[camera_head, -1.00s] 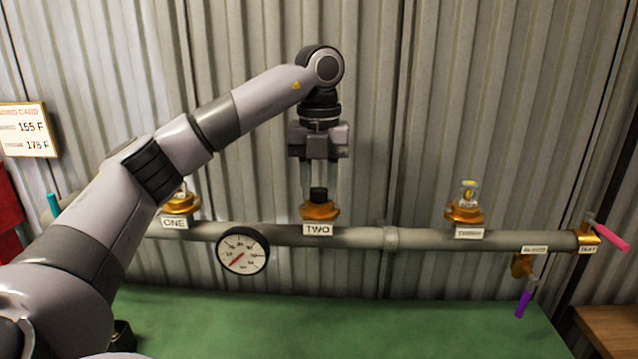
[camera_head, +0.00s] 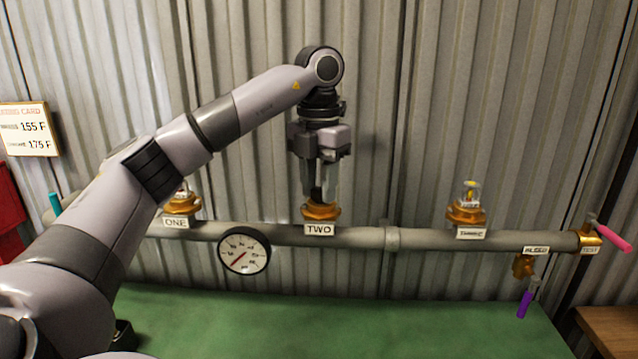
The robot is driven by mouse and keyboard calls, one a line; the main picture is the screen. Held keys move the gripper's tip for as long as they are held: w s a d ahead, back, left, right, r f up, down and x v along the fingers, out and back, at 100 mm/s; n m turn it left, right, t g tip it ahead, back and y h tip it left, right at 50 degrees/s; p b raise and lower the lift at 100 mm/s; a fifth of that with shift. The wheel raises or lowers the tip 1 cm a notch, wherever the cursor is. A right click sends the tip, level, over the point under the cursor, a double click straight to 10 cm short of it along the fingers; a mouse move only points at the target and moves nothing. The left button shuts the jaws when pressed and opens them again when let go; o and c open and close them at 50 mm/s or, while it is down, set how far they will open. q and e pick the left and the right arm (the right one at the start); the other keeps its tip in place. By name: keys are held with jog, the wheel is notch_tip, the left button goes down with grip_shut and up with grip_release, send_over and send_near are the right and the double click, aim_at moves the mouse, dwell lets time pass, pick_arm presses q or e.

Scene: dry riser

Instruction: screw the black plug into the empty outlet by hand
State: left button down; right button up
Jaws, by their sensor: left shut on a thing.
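The black plug (camera_head: 316,194) stands upright at the brass outlet (camera_head: 321,212) above the label TWO, at the middle of the grey pipe. How deep it sits in the outlet I cannot tell. My left gripper (camera_head: 319,190) points straight down from above and is shut on the black plug, its fingers on either side of it and partly hiding it. The outlet labelled ONE (camera_head: 181,205) is partly hidden behind my left arm. A third outlet (camera_head: 467,213) at the right holds a clear glass head with yellow inside. My right gripper is not in view.
A round pressure gauge (camera_head: 244,250) hangs on the pipe (camera_head: 350,237). At the right end are a pink lever (camera_head: 612,237) and a purple-handled bleed valve (camera_head: 524,304). A card (camera_head: 27,129) hangs at left.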

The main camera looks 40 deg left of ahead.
pick_arm(q)
jog(key=m, duration=0.5)
jog(key=shift+a, duration=0.15)
jog(key=shift+m, duration=0.5)
jog(key=c, duration=1.2)
grip_release()
jog(key=shift+m, duration=0.5)
jog(key=o, duration=0.5)
jog(key=shift+r, duration=3.6)
